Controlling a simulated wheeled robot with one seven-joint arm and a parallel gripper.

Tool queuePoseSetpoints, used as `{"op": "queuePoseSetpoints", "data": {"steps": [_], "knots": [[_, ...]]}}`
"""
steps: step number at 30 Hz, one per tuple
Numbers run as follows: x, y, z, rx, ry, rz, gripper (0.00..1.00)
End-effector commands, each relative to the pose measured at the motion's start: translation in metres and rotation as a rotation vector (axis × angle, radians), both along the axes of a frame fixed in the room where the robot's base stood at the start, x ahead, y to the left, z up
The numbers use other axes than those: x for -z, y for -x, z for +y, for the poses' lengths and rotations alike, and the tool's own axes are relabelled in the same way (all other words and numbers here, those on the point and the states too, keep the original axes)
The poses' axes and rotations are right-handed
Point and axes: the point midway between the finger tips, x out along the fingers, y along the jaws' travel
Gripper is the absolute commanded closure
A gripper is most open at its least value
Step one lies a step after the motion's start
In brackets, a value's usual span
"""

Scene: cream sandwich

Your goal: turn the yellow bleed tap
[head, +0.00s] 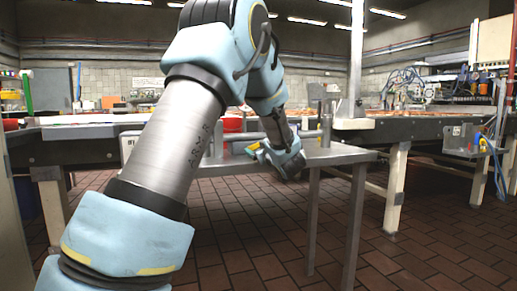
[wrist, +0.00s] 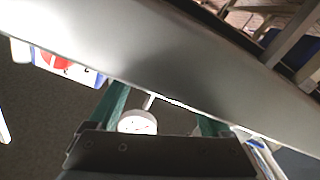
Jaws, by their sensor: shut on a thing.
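My gripper (head: 258,150) is at the left end of my wrist in the head view, just above the grey metal table (head: 345,156). A small yellow patch, which looks like the yellow bleed tap (head: 254,146), shows at its fingers. In the wrist view, the two teal fingers of my gripper (wrist: 160,108) stand apart, with their tips hidden behind a wide grey metal surface (wrist: 185,65). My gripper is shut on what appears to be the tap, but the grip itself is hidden. No yellow tap shows in the wrist view.
A white round dial (wrist: 137,122) is between the fingers in the wrist view. A red, white and blue item (wrist: 62,62) is at the upper left. A red container (head: 233,124) stands behind my wrist. The tiled floor (head: 260,235) in front is clear.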

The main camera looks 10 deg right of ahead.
Motion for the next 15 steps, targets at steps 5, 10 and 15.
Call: {"op": "queuePoseSetpoints", "data": {"steps": [5, 10, 15], "knots": [[-0.0025, 0.0001, -0.0004, -0.001, -0.050, 0.008, 0.73], [-0.0016, 0.0000, -0.0013, -0.001, -0.194, 0.028, 0.73], [0.0031, 0.0001, -0.0017, 0.000, -0.320, 0.043, 0.73]]}}
